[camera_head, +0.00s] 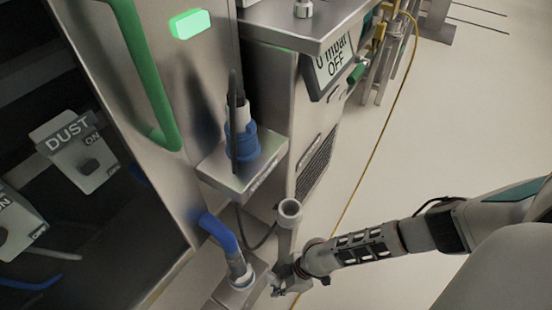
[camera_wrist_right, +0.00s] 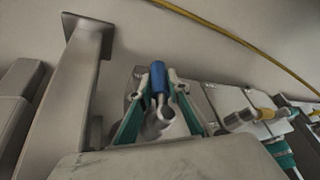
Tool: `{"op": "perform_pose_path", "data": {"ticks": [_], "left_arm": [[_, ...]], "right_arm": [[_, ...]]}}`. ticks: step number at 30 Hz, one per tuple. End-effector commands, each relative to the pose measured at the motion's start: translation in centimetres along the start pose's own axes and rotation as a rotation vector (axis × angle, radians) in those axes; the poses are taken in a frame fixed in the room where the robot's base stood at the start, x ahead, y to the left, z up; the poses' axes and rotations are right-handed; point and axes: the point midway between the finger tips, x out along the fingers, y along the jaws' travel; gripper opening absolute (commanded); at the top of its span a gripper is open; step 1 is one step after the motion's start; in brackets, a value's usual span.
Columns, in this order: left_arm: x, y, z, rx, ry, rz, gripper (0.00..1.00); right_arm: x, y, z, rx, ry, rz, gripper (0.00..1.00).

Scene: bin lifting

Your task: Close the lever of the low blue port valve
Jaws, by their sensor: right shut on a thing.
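My right gripper (camera_head: 281,281) is just right of this port, low beside the machine. In the right wrist view, my right gripper (camera_wrist_right: 158,100) has its fingers on both sides of a blue-sleeved lever (camera_wrist_right: 158,77) and is shut on it. The lever points up in that picture. My left gripper is out of view.
A grey post with a round open top (camera_head: 289,209) stands close to my right gripper. A ledge (camera_head: 243,180) with another blue connector (camera_head: 242,143) is above. A yellow cable (camera_head: 372,150) runs along the floor. Pale floor (camera_head: 450,110) at right is clear.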

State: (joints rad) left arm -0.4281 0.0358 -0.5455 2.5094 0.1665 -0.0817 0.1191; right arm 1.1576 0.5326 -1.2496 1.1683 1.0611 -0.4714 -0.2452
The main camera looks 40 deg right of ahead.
Motion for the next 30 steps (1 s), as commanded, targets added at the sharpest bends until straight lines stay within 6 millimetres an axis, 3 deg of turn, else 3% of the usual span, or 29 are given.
{"op": "perform_pose_path", "data": {"ticks": [9, 10, 11, 12, 23, 30], "left_arm": [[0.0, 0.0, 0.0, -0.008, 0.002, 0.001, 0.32], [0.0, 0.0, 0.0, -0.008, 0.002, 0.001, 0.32], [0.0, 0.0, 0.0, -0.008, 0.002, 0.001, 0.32], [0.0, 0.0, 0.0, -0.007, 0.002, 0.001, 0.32], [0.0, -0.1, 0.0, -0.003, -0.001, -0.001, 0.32], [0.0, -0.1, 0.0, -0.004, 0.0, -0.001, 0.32]], "right_arm": [[0.0, 0.0, 0.2, 0.002, -0.001, -0.003, 0.0], [0.0, 0.0, 0.2, 0.002, -0.001, -0.003, 0.25], [0.0, 0.0, 0.2, 0.002, -0.001, -0.003, 0.32], [0.0, -0.1, 0.2, 0.002, -0.001, -0.003, 0.34], [-0.2, 0.0, 0.1, 0.001, 0.001, -0.003, 0.34], [-2.4, 0.0, 0.1, 0.001, 0.002, -0.004, 0.34]]}}
